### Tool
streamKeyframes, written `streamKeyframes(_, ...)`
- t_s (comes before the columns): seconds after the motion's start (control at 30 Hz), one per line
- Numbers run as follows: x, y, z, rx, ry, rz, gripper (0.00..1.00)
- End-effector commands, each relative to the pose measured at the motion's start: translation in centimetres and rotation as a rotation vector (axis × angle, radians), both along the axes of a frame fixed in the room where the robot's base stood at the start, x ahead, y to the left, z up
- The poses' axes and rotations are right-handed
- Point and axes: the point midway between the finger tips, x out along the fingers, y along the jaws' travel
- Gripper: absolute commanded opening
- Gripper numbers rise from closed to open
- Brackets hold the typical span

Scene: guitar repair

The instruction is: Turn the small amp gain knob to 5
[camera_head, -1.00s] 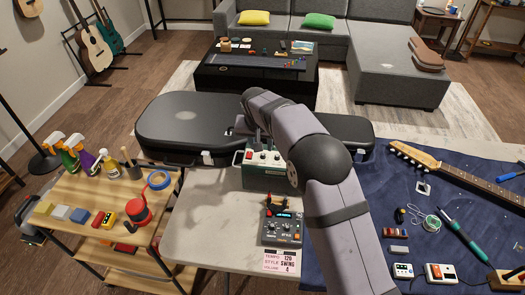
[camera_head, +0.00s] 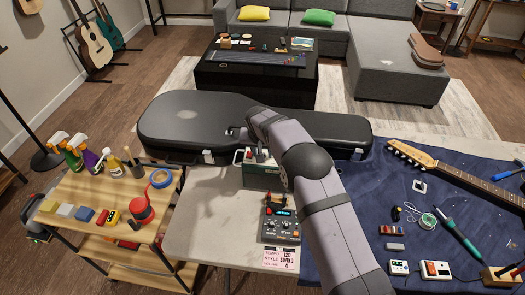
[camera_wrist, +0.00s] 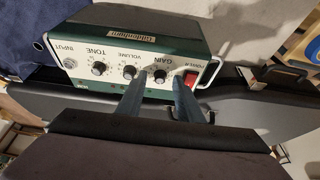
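The small green amp (camera_head: 260,178) stands on the pale table in the head view, its top panel mostly covered by my arm. In the wrist view the amp (camera_wrist: 118,20) appears upside down, with a white panel labelled tone, volume, gain and power. The black gain knob (camera_wrist: 160,76) sits beside the red power switch (camera_wrist: 191,78). My gripper (camera_wrist: 160,80) is open, its two grey fingertips on either side of the gain knob. I cannot tell whether they touch it. The knob's pointer and scale are too small to read.
The volume knob (camera_wrist: 129,73) is close beside one fingertip. A black guitar case (camera_head: 190,120) lies behind the amp. A grey device with a display (camera_head: 282,222) and a tempo card (camera_head: 280,258) are in front. A cart (camera_head: 110,220) stands left.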

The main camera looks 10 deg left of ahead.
Motion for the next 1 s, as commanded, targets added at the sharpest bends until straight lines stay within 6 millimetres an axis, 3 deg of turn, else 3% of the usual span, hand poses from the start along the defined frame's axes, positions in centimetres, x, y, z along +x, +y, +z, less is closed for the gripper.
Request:
streamKeyframes(0.2, 0.02, -0.01, -0.03, 0.0, 0.0, 0.0, 0.33)
streamKeyframes(0.33, 0.01, -0.01, -0.03, 0.0, 0.0, 0.0, 0.02)
streamKeyframes(0.37, 0.01, -0.01, -0.03, 0.0, 0.0, 0.0, 0.0)
streamKeyframes(0.63, 0.05, 0.15, -0.39, 0.002, 0.0, -0.038, 0.0)
streamKeyframes(1.0, 0.06, 0.36, -0.2, 0.001, -0.001, -0.255, 0.0)
